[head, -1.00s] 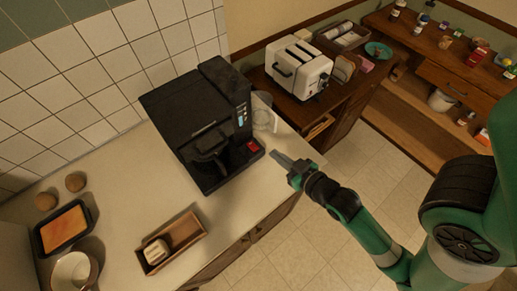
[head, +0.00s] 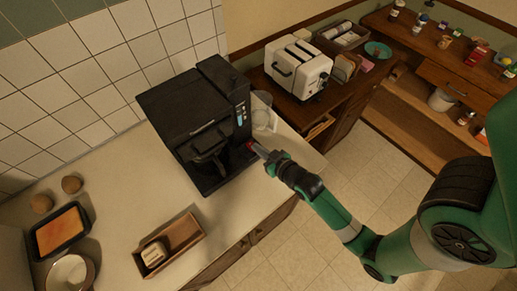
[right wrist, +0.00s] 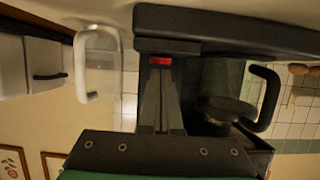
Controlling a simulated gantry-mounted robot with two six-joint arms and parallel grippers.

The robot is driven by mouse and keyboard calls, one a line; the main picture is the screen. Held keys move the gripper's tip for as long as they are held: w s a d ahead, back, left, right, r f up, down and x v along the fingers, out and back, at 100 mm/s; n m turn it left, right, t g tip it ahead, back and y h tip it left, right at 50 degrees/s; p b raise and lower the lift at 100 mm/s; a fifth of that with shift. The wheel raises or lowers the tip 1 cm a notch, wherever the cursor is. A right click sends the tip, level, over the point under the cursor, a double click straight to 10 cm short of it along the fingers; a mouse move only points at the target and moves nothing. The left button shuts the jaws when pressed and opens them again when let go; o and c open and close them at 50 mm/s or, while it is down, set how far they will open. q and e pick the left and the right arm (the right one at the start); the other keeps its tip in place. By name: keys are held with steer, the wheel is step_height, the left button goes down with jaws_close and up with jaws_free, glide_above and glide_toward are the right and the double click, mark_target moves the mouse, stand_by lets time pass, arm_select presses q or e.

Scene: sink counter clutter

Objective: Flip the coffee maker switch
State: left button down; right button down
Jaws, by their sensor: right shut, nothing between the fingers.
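The black coffee maker (head: 180,105) stands on the counter, with a glass carafe at its front. Its red switch (head: 250,145) is low on the front right corner, partly covered by my gripper in the head view. The switch shows as a small red bar in the right wrist view (right wrist: 160,61). My right gripper (head: 257,150) is shut and empty, its fingertips right at the switch. In the right wrist view the closed fingers (right wrist: 161,75) end just below the red bar; I cannot tell if they touch it. My left gripper is not in view.
A clear container (head: 263,112) stands close beside the coffee maker, behind my right gripper. A white toaster (head: 298,66) is on the wooden table beyond. A wooden tray (head: 190,232), a baking pan (head: 36,243) and a pot (head: 88,273) sit at the counter's front left.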

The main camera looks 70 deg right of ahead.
steer(key=shift+a+f+b, duration=0.1)
steer(key=shift+f+b, duration=0.4)
steer(key=shift+f, duration=0.3)
steer(key=shift+s+r, duration=0.15)
steer(key=shift+r, duration=0.2)
steer(key=shift+r+p, duration=0.75)
steer(key=shift+p, duration=0.25)
